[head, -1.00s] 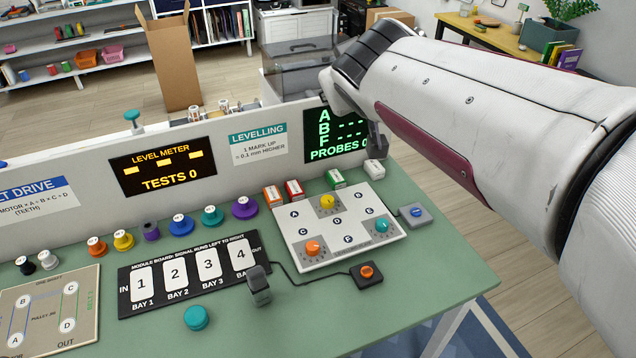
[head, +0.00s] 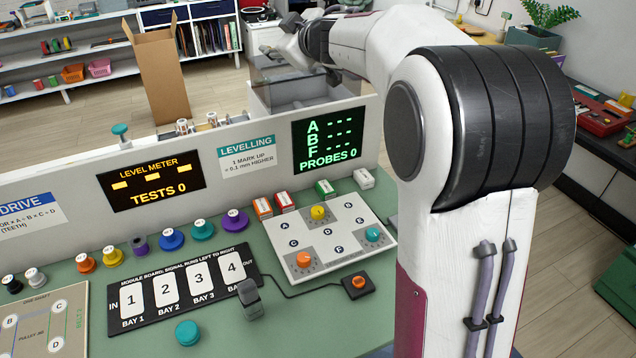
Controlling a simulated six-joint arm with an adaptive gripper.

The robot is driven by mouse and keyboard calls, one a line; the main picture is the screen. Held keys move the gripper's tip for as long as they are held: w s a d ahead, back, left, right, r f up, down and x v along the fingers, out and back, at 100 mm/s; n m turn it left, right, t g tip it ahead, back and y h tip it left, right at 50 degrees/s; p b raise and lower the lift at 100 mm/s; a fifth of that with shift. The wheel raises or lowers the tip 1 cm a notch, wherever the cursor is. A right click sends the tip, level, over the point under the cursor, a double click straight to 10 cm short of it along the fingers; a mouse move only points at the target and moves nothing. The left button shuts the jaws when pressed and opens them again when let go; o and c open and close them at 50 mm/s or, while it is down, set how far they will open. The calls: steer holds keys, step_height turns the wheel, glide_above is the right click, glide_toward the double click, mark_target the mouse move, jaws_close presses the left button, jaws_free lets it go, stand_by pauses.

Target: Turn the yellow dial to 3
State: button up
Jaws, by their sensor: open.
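The yellow dial (head: 318,212) sits near the upper middle of a pale panel (head: 318,232) on the green bench. Its pointer and scale numbers are too small to read. An orange dial (head: 304,259) is at the panel's lower left and a teal dial (head: 373,234) at its right. My gripper (head: 292,24) is at the far end of my arm, near the top of the head view. It is small and partly hidden, looks open and empty, and is well apart from the yellow dial, beyond the upright display board.
The display board (head: 235,178) stands behind the panel; its green screen (head: 328,140) reads PROBES 0. Coloured blocks stand along the panel's back edge. A corded box with an orange button (head: 357,284) lies in front. A module board (head: 185,290) and several knobs are to the left.

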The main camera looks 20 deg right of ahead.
steer(key=w+f+n+g+y, duration=0.3)
steer(key=w+f, duration=0.2)
steer(key=f, duration=0.5)
steer(key=n+g, duration=0.2)
steer(key=g, duration=0.9)
glide_toward(318, 210)
steer(key=shift+s+f, duration=0.1)
steer(key=shift+f, duration=0.35)
steer(key=shift+a+f+t, duration=0.15)
steer(key=shift+t, duration=0.15)
steer(key=shift+x, duration=3.75)
steer(key=c, duration=1.1)
